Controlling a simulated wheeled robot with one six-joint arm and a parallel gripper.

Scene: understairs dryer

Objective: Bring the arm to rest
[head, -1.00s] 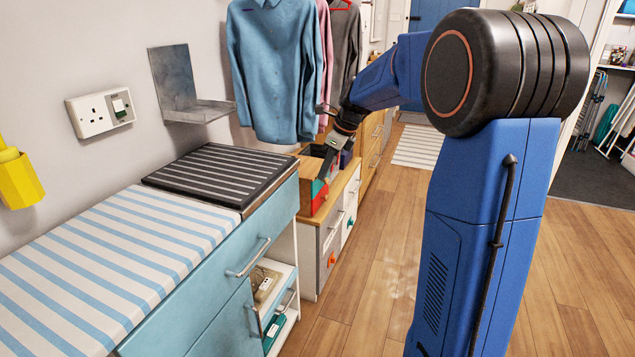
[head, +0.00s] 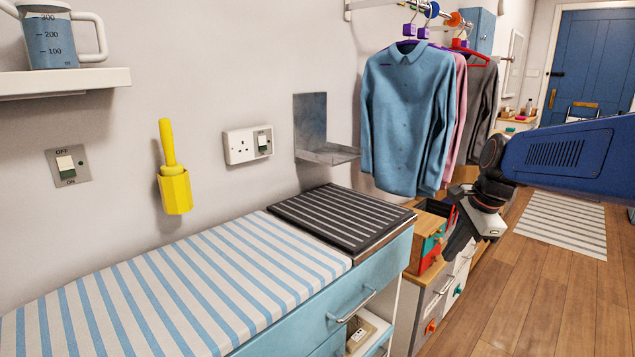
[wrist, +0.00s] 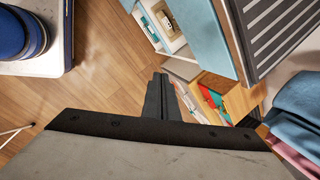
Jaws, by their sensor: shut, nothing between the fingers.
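My blue arm (head: 570,155) comes in from the right edge of the head view, with its dark wrist bent downward. My gripper (head: 455,242) hangs from it, fingers pointing down and left, in front of the wooden-topped drawer unit. It looks empty. In the wrist view my gripper (wrist: 157,80) shows as two dark fingers held together, with nothing between them.
A counter with a striped cloth (head: 170,290) and a dark ribbed mat (head: 340,215) stands left of the gripper. Hanging shirts (head: 408,120) are close behind the wrist. A metal wall bracket (head: 312,125) sticks out above the mat. Open wooden floor (head: 555,290) lies to the right.

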